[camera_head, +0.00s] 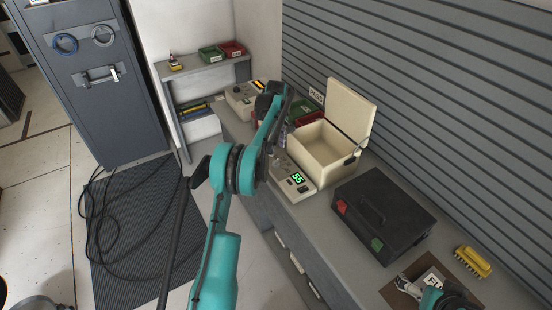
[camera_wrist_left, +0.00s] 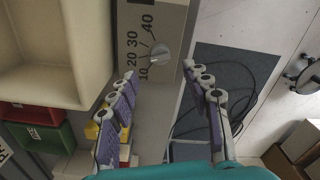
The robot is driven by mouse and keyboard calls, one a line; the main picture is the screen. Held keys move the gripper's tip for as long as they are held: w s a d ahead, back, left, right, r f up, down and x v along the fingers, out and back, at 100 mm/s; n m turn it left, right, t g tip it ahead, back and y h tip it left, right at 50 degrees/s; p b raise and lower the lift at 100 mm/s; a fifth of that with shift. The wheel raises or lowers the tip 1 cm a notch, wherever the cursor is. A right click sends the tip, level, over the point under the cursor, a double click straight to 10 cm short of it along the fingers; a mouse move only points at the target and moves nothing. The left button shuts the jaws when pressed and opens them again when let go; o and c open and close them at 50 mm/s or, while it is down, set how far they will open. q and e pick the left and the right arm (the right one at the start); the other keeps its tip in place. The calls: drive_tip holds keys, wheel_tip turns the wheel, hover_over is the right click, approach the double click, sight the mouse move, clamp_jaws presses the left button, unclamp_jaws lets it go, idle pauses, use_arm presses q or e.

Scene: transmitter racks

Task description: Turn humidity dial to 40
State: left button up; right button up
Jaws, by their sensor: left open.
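The humidity unit (camera_head: 306,188) is a pale box on the bench with a green display (camera_head: 297,178) that appears to read 55. In the left wrist view its panel (camera_wrist_left: 125,18) bears a scale from 10 to 40 beside a round whitish dial (camera_wrist_left: 160,54). I cannot tell where the dial points. My left gripper (camera_wrist_left: 162,74) is open, its purple-padded fingers apart and empty, with the dial ahead between the fingertips in that view. In the head view my left arm hides part of the unit. My right gripper (camera_head: 425,287) shows partly at the lower right; its jaws are unclear.
An open cream box (camera_head: 323,156) stands beside the unit, against the slatted wall. A black case (camera_head: 383,214) and a yellow brush (camera_head: 473,262) are nearer on the bench. Red and green bins (camera_wrist_left: 46,134) lie beyond. Black cables (camera_head: 110,235) lie on the floor mat.

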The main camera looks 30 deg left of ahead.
sight(276, 161)
use_arm(q)
wheel_tip(276, 161, down, 8)
drive_tip(key=shift+f+b, duration=0.1)
drive_tip(key=shift+b, duration=0.55)
clamp_jaws()
